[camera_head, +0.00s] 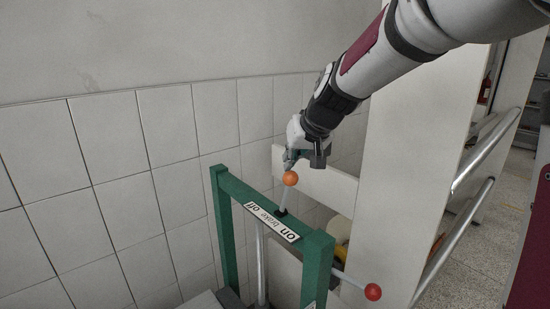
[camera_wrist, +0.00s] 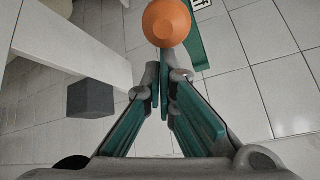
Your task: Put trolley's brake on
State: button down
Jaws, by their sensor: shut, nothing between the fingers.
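The trolley's green frame (camera_head: 318,265) stands in the middle of the head view. Its top bar carries a white label (camera_head: 272,222) reading "on brake off", with "on" at the near right end and "off" at the far left end. A thin brake lever (camera_head: 284,198) rises from the bar, with an orange ball knob (camera_head: 290,178) on top. In the wrist view the knob (camera_wrist: 167,22) is at the top edge, just beyond my fingertips. My gripper (camera_head: 291,163) is shut and empty, close behind and above the knob; whether it touches cannot be told.
A second lever with a red knob (camera_head: 373,292) sticks out at the frame's lower right. A tiled wall (camera_head: 110,190) is behind and left. A white panel (camera_head: 395,190) and metal handrails (camera_head: 460,230) stand to the right. A dark grey block (camera_wrist: 91,98) shows in the wrist view.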

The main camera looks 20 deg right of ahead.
jog(key=shift+s+d+f+b, duration=0.2)
jog(key=shift+s+d+b, duration=0.1)
jog(key=shift+s, duration=0.4)
jog(key=shift+s+d+f+b, duration=0.15)
jog(key=shift+s+d+b, duration=0.1)
jog(key=shift+s, duration=0.45)
jog(key=shift+s, duration=0.1)
jog(key=v, duration=1.2)
jog(key=s+a+f+g, duration=0.1)
jog(key=s+a+f, duration=0.2)
jog(key=s, duration=0.6)
jog(key=s+a+f+n+g+h, duration=0.1)
jog(key=s+a+f, duration=0.2)
jog(key=s+f, duration=0.4)
jog(key=s, duration=0.3)
